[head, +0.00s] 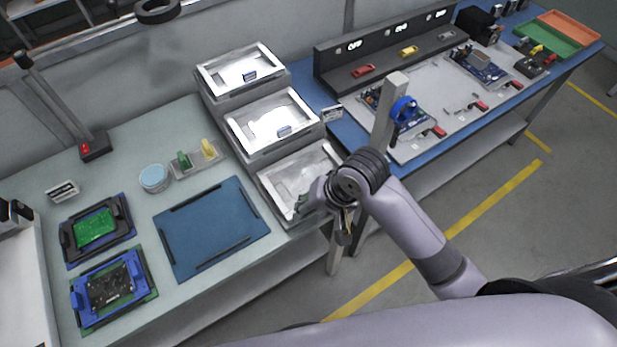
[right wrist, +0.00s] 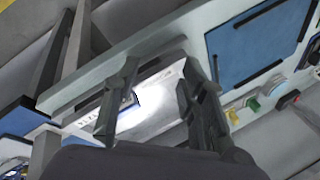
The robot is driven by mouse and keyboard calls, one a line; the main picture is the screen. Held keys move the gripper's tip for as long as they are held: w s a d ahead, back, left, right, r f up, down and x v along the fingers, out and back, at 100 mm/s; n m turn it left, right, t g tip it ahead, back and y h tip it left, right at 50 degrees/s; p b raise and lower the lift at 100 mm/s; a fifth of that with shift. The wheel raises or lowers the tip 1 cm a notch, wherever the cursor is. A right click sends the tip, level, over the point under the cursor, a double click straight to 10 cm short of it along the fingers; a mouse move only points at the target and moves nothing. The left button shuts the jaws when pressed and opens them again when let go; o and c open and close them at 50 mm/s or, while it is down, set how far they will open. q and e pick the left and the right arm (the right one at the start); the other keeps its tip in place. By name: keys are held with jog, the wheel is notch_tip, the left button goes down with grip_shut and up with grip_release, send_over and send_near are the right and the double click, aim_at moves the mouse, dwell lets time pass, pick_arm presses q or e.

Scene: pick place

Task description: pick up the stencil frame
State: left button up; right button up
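Three stepped grey trays hold light, silver-edged frames with pale panels, which look like stencil frames: a back one (head: 222,76), a middle one (head: 258,123) and a front one (head: 290,172). My right gripper (head: 303,204) is over the front right edge of the front tray, and the hand hides part of that tray. In the right wrist view the two fingers of my right gripper (right wrist: 160,68) are apart, with a bright panel (right wrist: 150,108) seen between them. I cannot tell whether they touch anything. My left gripper is not in view.
A blue mat with black rails (head: 210,228) lies left of the trays. Green (head: 95,230) and black (head: 108,287) circuit boards in holders lie further left. A round tin (head: 154,178) stands behind the mat. A blue-topped bench with boards (head: 420,140) adjoins on the right.

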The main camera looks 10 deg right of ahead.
jog(key=shift+m, duration=0.8)
jog(key=w+r, duration=0.1)
jog(key=w+a+r, duration=0.1)
jog(key=r, duration=0.1)
jog(key=shift+w+a+r, duration=0.1)
jog(key=shift+r, duration=0.2)
jog(key=w+d+r+m+g+h, duration=0.1)
jog(key=w+d+r+m+h, duration=0.1)
jog(key=d+r+m, duration=0.3)
jog(key=w+d+r+m+g+h, duration=0.1)
jog(key=w+r+m+h, duration=0.1)
jog(key=r+m, duration=0.3)
jog(key=shift+n, duration=0.7)
jog(key=f, duration=0.5)
jog(key=f+p, duration=0.1)
jog(key=f, duration=0.4)
jog(key=shift+s+f, duration=0.2)
jog(key=shift+f, duration=0.1)
jog(key=f+p, duration=0.1)
jog(key=f, duration=0.3)
jog(key=shift+a+p, duration=0.35)
jog(key=shift+a, duration=0.05)
jog(key=shift+f, duration=0.6)
jog(key=shift+c, duration=0.5)
grip_shut()
